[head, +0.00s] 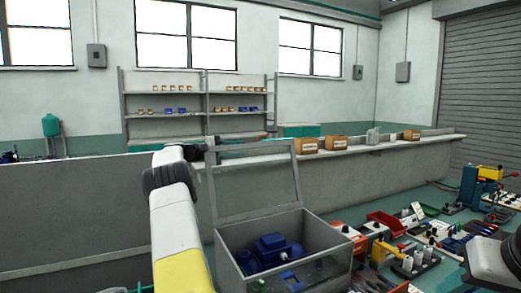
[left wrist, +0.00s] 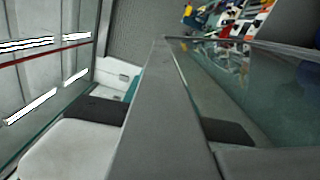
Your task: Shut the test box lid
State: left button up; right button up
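The test box (head: 325,240) is a grey box at the lower middle of the head view. Its framed, see-through lid (head: 251,212) stands raised at the back, so the box is open. Blue parts (head: 270,250) lie inside. My left gripper (head: 194,152) is at the lid's upper left corner. In the left wrist view, dark finger pads show on both sides of the lid's grey frame (left wrist: 155,120). The frame hides the gap between the pads, so I cannot tell whether they press on it. No right gripper fingers show; part of my right arm is at the lower right.
A bench (head: 390,146) with cardboard boxes (head: 306,146) runs behind the test box. To the right are a red bin (head: 386,224), a black-and-yellow tool and many small parts. Shelves (head: 165,118) stand at the back wall.

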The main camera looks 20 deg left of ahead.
pick_arm(q)
grip_shut()
